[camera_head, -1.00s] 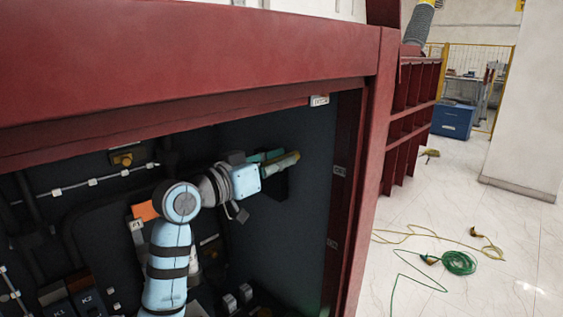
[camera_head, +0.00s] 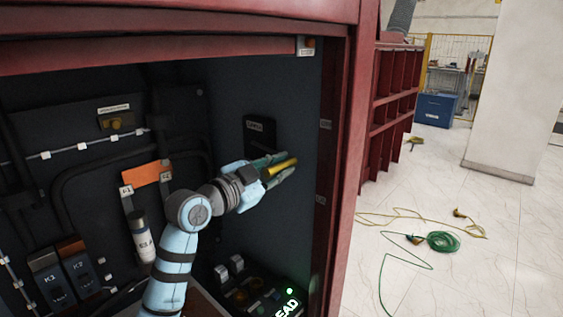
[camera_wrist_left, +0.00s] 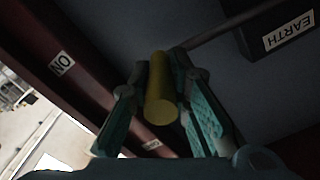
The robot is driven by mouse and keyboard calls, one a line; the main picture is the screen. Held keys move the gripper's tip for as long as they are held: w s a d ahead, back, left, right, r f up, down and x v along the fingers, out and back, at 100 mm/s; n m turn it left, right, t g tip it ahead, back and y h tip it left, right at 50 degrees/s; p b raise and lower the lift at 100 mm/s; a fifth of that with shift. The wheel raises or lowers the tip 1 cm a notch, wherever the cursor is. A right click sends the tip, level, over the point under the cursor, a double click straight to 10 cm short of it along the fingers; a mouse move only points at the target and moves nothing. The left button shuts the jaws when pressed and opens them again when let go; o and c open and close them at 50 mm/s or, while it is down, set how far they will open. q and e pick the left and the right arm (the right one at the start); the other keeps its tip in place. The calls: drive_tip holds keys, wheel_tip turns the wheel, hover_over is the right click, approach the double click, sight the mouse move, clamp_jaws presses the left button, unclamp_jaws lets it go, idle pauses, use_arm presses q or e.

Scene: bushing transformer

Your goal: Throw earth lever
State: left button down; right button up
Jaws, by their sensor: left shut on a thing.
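The earth lever's yellow handle (camera_head: 283,167) is inside the cabinet, on the dark wall at the right. In the head view it lies below and right of its black mounting plate (camera_head: 260,130). My left gripper (camera_head: 274,170) is shut on the handle. In the left wrist view, the handle (camera_wrist_left: 161,92) lies between the two teal fingers of my left gripper (camera_wrist_left: 163,100). A thin rod (camera_wrist_left: 225,27) runs from near the handle toward a dark box (camera_wrist_left: 250,38) with an upside-down EARTH label (camera_wrist_left: 289,29). The right gripper is out of view.
The red cabinet frame (camera_head: 338,150) stands close to the right of the gripper; an upside-down ON label (camera_wrist_left: 62,64) shows there. K1 and K2 units (camera_head: 48,278), an orange block (camera_head: 147,173) and a lit panel (camera_head: 262,290) are also inside. Cables (camera_head: 443,241) lie on the floor outside.

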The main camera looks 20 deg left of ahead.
use_arm(q)
wheel_tip(320, 180, down, 6)
drive_tip(key=a+m+b, duration=0.1)
drive_tip(key=m+b, duration=0.2)
drive_tip(key=b, duration=0.1)
drive_tip(key=shift+w+a+m, duration=0.3)
drive_tip(key=shift+w+a, duration=0.05)
drive_tip(key=shift+w, duration=0.05)
drive_tip(key=shift+f, duration=0.1)
drive_tip(key=c, duration=1.8)
unclamp_jaws()
drive_tip(key=o, duration=0.3)
drive_tip(key=shift+s+d, duration=0.1)
